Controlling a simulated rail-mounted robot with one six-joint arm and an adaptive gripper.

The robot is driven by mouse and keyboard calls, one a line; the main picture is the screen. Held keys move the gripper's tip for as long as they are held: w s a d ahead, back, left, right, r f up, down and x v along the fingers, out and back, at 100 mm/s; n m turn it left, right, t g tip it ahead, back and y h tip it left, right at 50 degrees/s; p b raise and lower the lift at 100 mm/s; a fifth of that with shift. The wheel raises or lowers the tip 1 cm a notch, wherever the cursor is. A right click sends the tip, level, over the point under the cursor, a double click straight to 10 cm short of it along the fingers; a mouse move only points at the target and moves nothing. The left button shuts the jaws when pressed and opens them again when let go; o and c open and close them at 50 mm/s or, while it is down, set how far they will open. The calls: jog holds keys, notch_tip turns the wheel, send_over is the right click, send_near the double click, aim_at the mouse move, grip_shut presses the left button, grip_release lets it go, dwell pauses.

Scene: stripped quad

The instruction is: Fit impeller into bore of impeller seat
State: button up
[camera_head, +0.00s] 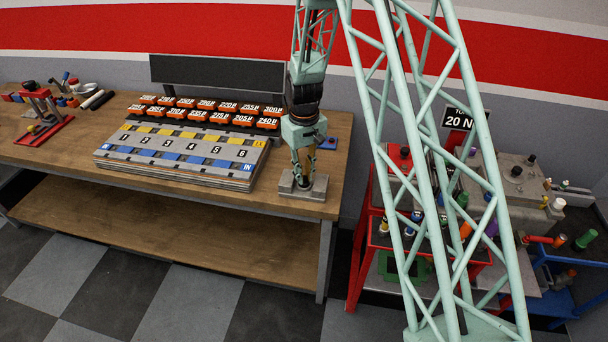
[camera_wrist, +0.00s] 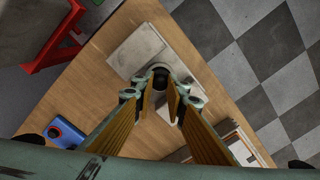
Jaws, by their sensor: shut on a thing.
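The impeller seat (camera_head: 287,188) is a grey metal block lying flat near the right end of the wooden bench. It also shows as pale grey plates in the wrist view (camera_wrist: 136,48). My gripper (camera_head: 304,172) points down, directly over the seat; its tan-padded fingers converge in the wrist view (camera_wrist: 161,88). It is shut on a small dark round part, which I take to be the impeller (camera_wrist: 160,71), at the fingertips. The part overlaps the seat in both views. The bore is hidden, and I cannot tell whether the part is inside it or above it.
A numbered tray (camera_head: 178,160) lies left of the seat, with orange labelled blocks (camera_head: 210,105) behind it. A blue item (camera_head: 328,143) sits behind the seat at right. The bench edge (camera_head: 335,190) is close. A red cart (camera_head: 376,230) stands further right.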

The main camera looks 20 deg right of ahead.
jog(key=shift+f+b, duration=0.45)
jog(key=shift+f, duration=0.3)
jog(key=o, duration=1)
jog(key=shift+r, duration=0.1)
jog(key=shift+r, duration=5.9)
